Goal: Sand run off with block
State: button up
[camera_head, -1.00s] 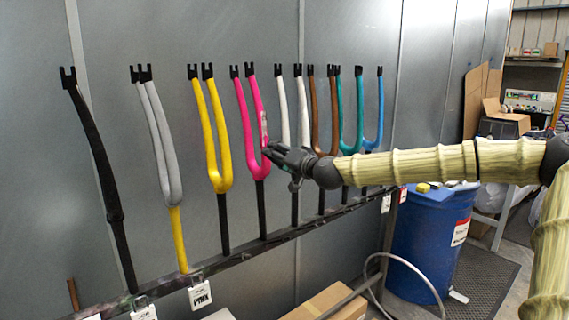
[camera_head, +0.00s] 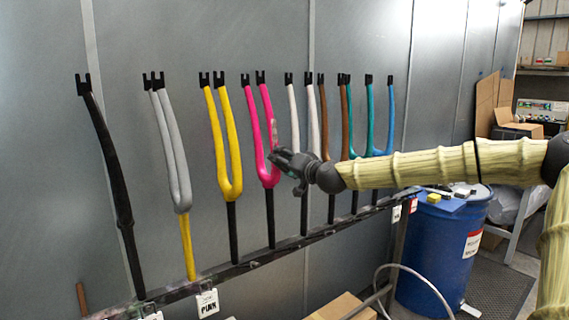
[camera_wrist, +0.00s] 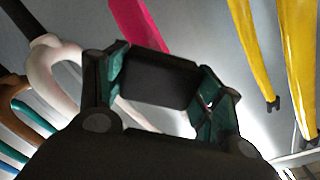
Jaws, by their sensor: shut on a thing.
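My gripper (camera_head: 278,154) is shut on a block (camera_head: 273,132), which looks greyish in the head view. In the wrist view the block (camera_wrist: 158,82) is a dark slab between the two fingers. The block is at the right leg of the pink fork (camera_head: 255,130), partly in front of it; I cannot tell whether they touch. The fork stands upright on a black post, and it also shows in the wrist view (camera_wrist: 140,24), beyond the fingers. I cannot make out a paint run on it.
A yellow fork (camera_head: 235,150) stands left of the pink one, a white fork (camera_head: 313,120) right of it. Several more forks line the same rail (camera_head: 250,264) before the grey metal wall. A blue barrel (camera_head: 435,255) stands below my arm at right.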

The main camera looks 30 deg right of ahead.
jog(key=shift+w+b, duration=0.6)
jog(key=shift+w, duration=0.25)
dwell(0.4)
jog(key=shift+r+p, duration=0.8)
jog(key=shift+r, duration=1)
notch_tip(320, 180, up, 11)
jog(key=w+p, duration=0.1)
jog(key=p, duration=0.2)
jog(key=shift+w+f, duration=0.15)
dwell(0.4)
jog(key=shift+s+f+b, duration=0.2)
jog(key=shift+f+b, duration=2)
jog(key=shift+f, duration=0.2)
jog(key=shift+s+f+b, duration=0.25)
jog(key=shift+f+b, duration=1.95)
jog(key=shift+f, duration=0.25)
jog(key=shift+s+f+b, duration=0.2)
jog(key=shift+f+b, duration=2)
jog(key=shift+f, duration=0.2)
